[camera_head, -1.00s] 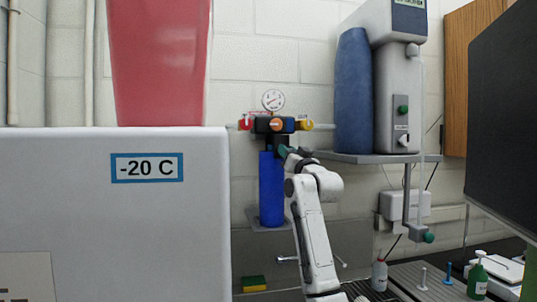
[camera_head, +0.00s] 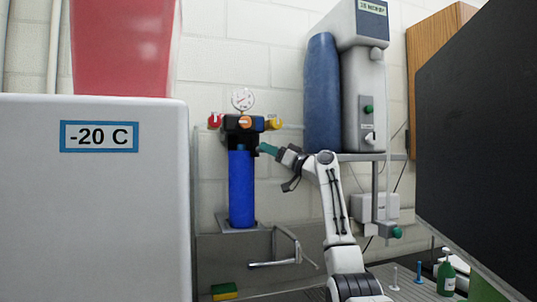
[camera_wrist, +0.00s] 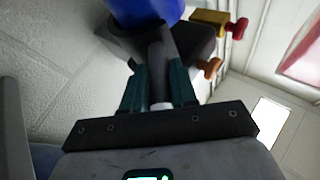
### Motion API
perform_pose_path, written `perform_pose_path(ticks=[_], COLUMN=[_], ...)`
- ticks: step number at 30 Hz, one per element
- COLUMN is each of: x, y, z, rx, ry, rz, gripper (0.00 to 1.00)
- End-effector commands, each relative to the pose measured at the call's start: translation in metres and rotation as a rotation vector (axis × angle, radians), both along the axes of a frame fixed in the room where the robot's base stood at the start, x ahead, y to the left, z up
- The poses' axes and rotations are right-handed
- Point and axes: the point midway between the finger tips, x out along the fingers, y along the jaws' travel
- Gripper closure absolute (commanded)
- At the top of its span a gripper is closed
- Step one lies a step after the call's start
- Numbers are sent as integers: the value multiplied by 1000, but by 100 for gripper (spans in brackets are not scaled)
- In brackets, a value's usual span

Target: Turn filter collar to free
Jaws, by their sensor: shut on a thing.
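The filter has a tall blue bowl (camera_head: 241,188) hanging upright under a black head (camera_head: 240,123). The dark filter collar (camera_head: 240,142) sits between bowl and head. My gripper (camera_head: 262,148) reaches in from the right at collar height. In the wrist view, its green fingers (camera_wrist: 160,85) are shut on a grey bar-like handle (camera_wrist: 157,55) that appears to project from the collar. The blue bowl (camera_wrist: 147,9) shows at the top of that view, beside the dark head. The collar's far side and any marks on it are hidden.
A white -20 C freezer (camera_head: 95,200) stands left. A purifier (camera_head: 365,90) is on a shelf at right. A metal tap (camera_head: 287,248) is below my arm.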

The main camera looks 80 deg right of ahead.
Motion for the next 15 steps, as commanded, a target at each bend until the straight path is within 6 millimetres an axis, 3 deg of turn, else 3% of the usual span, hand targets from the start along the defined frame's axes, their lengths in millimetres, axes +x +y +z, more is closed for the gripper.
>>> perform_pose_path(ticks=[15], x=[1], y=[-4], z=[-2], rx=[2], ry=[3], rz=[44], gripper=[100])
